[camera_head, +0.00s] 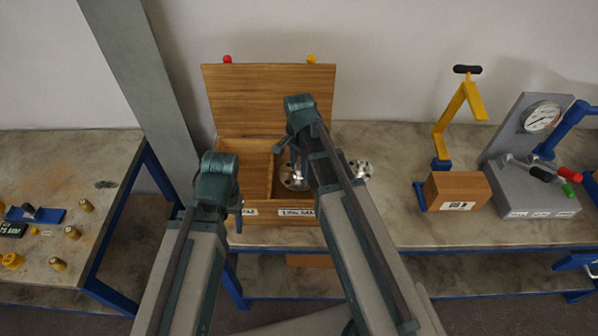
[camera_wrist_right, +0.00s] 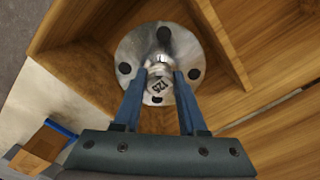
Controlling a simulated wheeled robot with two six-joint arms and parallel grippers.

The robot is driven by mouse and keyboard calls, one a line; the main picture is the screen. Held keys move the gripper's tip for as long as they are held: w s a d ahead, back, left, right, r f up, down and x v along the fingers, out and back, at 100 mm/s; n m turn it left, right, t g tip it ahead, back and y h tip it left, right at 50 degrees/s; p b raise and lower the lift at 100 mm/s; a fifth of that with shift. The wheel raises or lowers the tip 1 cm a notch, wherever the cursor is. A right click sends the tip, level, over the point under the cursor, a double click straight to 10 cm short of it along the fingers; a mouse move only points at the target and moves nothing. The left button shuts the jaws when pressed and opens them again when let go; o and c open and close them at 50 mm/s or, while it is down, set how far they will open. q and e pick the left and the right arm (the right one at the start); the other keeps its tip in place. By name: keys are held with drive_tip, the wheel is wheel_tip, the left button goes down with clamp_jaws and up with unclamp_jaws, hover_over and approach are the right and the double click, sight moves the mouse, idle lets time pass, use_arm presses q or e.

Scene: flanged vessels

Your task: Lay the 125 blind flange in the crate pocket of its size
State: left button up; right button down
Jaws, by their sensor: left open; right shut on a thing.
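The 125 blind flange (camera_wrist_right: 188,48) is a round steel disc with bolt holes and a central stub marked 125. It also shows in the head view (camera_head: 287,184), partly behind my right arm. My right gripper (camera_wrist_right: 161,72) is shut on the stub. The flange is within the walls of the right-hand pocket of the wooden crate (camera_head: 262,221). I cannot tell whether it touches the pocket floor. The pocket's front label (camera_head: 297,212) seems to read 125 MM. My left gripper (camera_head: 238,218) is open and empty, in front of the crate's left part.
The crate's lid (camera_head: 270,98) stands open at the back. Another steel flange (camera_head: 362,170) lies right of the crate, partly behind my arm. An orange-brown box (camera_head: 457,191), a yellow stand (camera_head: 458,115) and a grey gauge fixture (camera_head: 530,165) stand further right. A side table (camera_head: 60,170) holds small brass parts.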

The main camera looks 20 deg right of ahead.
sight(299, 176)
drive_tip(key=shift+f+b, duration=1.95)
drive_tip(key=shift+f, duration=0.45)
wheel_tip(299, 176, down, 4)
drive_tip(key=b, duration=0.4)
drive_tip(key=shift+r, duration=0.15)
drive_tip(key=shift+c, duration=2.3)
unclamp_jaws()
